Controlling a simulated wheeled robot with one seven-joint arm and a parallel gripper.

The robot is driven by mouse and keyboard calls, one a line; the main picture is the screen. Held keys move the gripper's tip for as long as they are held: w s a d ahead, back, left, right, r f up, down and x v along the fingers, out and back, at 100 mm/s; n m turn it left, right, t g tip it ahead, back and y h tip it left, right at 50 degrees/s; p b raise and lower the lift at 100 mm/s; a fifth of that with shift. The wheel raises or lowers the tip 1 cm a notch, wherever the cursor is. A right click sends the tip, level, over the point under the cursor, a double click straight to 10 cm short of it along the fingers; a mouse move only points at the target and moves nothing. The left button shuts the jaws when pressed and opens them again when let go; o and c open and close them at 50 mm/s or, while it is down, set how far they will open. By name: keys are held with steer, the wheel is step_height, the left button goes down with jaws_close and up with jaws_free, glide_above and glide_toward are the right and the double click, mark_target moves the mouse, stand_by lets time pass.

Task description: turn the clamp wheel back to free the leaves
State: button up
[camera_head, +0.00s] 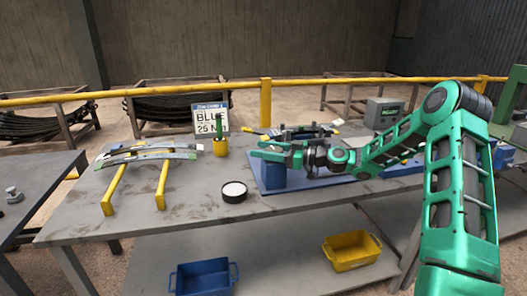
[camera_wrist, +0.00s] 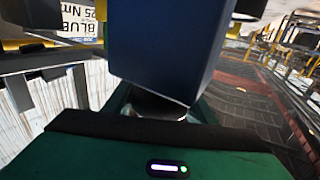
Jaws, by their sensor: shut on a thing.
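My gripper (camera_head: 276,151) is at the blue clamp block (camera_head: 274,176), which stands on a blue base plate on the bench. In the wrist view the dark blue block (camera_wrist: 168,45) fills the middle, just beyond my green gripper body. A dark, round piece with a pale metal edge, which looks like the clamp wheel (camera_wrist: 155,105), sits between my fingers against the block. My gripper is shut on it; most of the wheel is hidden. Curved steel leaves (camera_head: 150,152) rest on two yellow supports at the left of the bench.
A black round tin (camera_head: 234,192) stands left of the base plate (camera_head: 315,180). A yellow pot (camera_head: 220,147) and a sign (camera_head: 210,119) stand behind it. A grey box (camera_head: 384,113) is at the back right. A yellow rail (camera_head: 170,90) runs behind the bench.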

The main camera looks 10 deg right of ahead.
steer(key=shift+n+g+y, duration=0.5)
steer(key=shift+n+g, duration=0.1)
steer(key=shift+g, duration=0.2)
steer(key=shift+d, duration=0.1)
steer(key=o, duration=1)
steer(key=shift+o, duration=0.2)
steer(key=shift+s, duration=0.1)
steer(key=v, duration=1)
steer(key=shift+d, duration=0.4)
